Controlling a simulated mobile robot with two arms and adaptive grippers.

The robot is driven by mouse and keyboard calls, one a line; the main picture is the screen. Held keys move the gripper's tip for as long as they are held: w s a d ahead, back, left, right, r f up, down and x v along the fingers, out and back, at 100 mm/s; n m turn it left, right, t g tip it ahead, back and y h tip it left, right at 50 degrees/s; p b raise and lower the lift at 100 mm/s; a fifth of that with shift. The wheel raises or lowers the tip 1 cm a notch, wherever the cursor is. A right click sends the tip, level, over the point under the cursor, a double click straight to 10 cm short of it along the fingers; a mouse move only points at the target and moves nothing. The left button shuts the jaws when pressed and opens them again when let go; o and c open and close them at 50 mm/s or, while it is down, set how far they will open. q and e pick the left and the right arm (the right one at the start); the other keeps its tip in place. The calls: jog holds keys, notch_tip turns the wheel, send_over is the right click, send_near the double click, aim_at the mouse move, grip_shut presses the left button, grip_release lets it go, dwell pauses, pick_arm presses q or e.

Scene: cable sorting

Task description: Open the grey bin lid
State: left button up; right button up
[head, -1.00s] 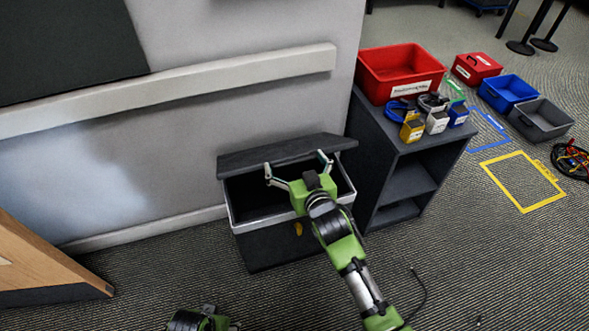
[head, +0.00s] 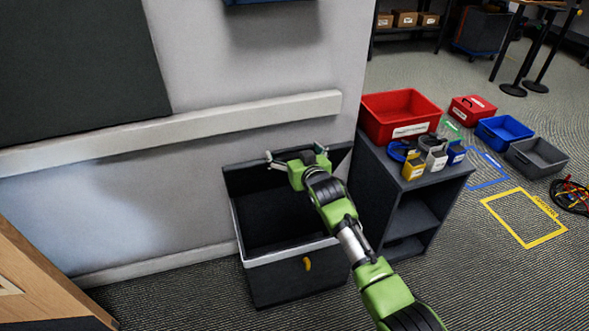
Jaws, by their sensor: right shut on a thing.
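The dark grey bin (head: 285,285) stands on the carpet against the wall, with a pale rim and a small yellow mark on its front. Its lid (head: 243,178) is raised steeply at the back, near the wall, and the dark inside of the bin shows. My right gripper (head: 296,157) is at the lid's upper edge, its fingers set wide and shut on the lid. The gripper and wrist hide part of the lid's right half. My left gripper is out of view.
A dark shelf unit (head: 414,218) stands close right of the bin, carrying a red bin (head: 400,115) and several small boxes. A wooden panel (head: 35,275) is at the lower left. A pale rail (head: 170,130) runs along the wall above. Carpet in front is clear.

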jog(key=w, duration=0.1)
jog(key=w+r, duration=0.2)
jog(key=shift+a+g, duration=0.3)
jog(key=shift+g, duration=0.1)
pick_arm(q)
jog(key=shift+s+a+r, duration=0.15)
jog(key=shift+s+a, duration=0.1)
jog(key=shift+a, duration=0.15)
pick_arm(e)
jog(key=shift+w+a, duration=0.15)
jog(key=shift+w, duration=0.2)
jog(key=o, duration=1.3)
jog(key=shift+c, duration=0.2)
jog(key=shift+o, duration=0.2)
jog(key=shift+s, duration=0.1)
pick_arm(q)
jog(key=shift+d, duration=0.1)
pick_arm(e)
jog(key=shift+s+f, duration=0.1)
jog(key=shift+f, duration=0.05)
jog(key=v, duration=1.2)
jog(key=shift+r, duration=0.4)
